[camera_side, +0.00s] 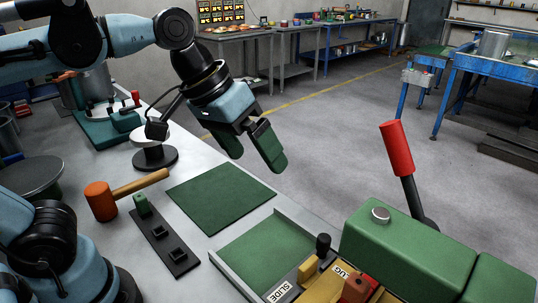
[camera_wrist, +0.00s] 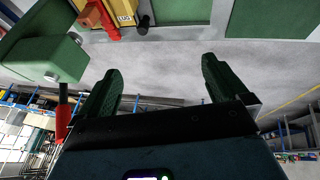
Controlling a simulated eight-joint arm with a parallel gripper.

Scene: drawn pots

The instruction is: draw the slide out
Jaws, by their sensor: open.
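A label reading SLIDE (camera_side: 281,291) lies at the front edge of a green-floored tray at bottom centre of the side view. A yellow piece (camera_side: 308,269) and an upright black knob (camera_side: 323,243) stand beside it; I cannot tell exactly how they join the slide. A black knob also shows at the top of the wrist view (camera_wrist: 143,25), beside a yellow labelled block (camera_wrist: 124,14). My gripper (camera_side: 255,157) is open and empty, above and behind the tray, clear of the knob. Its two green fingers are spread in the wrist view (camera_wrist: 160,82).
A green machine body (camera_side: 410,250) with a red-handled lever (camera_side: 397,150) stands right of the slide. A red part (camera_side: 357,289) sits in front. A green mat (camera_side: 220,196), a hammer (camera_side: 125,193) and a dark socketed strip (camera_side: 167,240) lie left on the bench.

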